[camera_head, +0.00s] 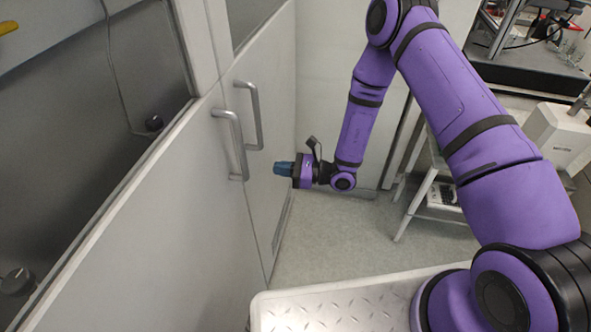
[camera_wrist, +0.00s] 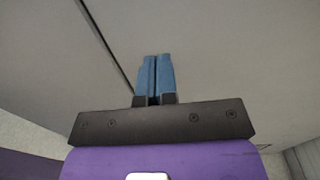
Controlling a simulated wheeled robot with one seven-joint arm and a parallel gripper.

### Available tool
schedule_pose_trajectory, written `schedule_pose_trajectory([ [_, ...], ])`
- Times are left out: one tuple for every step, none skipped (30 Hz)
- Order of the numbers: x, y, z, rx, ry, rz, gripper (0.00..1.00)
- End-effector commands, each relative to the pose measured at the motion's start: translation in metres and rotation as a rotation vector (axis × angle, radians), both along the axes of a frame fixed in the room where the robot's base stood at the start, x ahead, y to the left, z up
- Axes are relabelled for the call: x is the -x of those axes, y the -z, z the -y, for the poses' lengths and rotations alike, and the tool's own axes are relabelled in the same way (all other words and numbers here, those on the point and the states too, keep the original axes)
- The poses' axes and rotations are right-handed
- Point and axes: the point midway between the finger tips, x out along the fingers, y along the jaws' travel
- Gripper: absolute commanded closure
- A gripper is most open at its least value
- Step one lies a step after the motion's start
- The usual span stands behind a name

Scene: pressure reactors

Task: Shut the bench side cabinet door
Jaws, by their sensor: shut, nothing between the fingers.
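The bench side cabinet has two grey doors with bar handles, a near door (camera_head: 180,235) and a far door (camera_head: 265,190). The near handle (camera_head: 232,145) and the far handle (camera_head: 252,115) stand side by side at the seam. Both doors look about flush with each other; I cannot tell a small gap. My gripper (camera_head: 277,169) has blue fingers, shut and empty, pointing left at the far door, just right of and below the handles. In the wrist view the shut fingers (camera_wrist: 154,75) face a plain grey panel (camera_wrist: 220,50) with a dark seam at upper left. Whether they touch it is unclear.
A grey wall (camera_head: 335,60) stands behind my forearm. A white shelf cart (camera_head: 435,190) with items stands at the right, and a white device (camera_head: 560,135) beyond it. The floor (camera_head: 350,235) between cabinet and cart is clear.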

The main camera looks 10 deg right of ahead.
Motion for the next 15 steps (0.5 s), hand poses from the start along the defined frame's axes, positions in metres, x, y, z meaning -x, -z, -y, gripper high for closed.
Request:
schedule_pose_trajectory([
  [-0.0008,0.0000,-0.0045,0.000,-0.001,0.000,1.00],
  [-0.0013,0.0000,-0.0063,0.000,-0.001,0.000,1.00],
  [-0.0019,0.0000,-0.0080,0.000,0.000,0.000,1.00],
  [-0.0021,0.0000,-0.0090,0.000,0.000,-0.001,1.00],
  [-0.0024,0.0000,-0.0097,0.000,0.000,-0.001,1.00],
  [-0.0026,0.0000,-0.0103,0.000,0.000,-0.001,1.00],
  [-0.0028,-0.0001,-0.0105,0.000,0.000,-0.001,1.00],
  [-0.0028,-0.0001,-0.0107,0.000,0.000,-0.001,1.00],
  [-0.0028,-0.0001,-0.0107,0.000,0.000,-0.001,1.00],
  [-0.0028,-0.0001,-0.0107,0.000,0.000,-0.001,1.00],
  [-0.0028,-0.0001,-0.0107,0.000,0.000,-0.001,1.00],
  [-0.0028,-0.0001,-0.0106,0.000,0.000,-0.001,1.00],
  [-0.0028,-0.0001,-0.0106,0.000,0.000,-0.001,1.00],
  [-0.0028,-0.0001,-0.0106,0.000,0.000,-0.001,1.00],
  [-0.0029,-0.0001,-0.0109,0.000,0.000,-0.001,1.00],
])
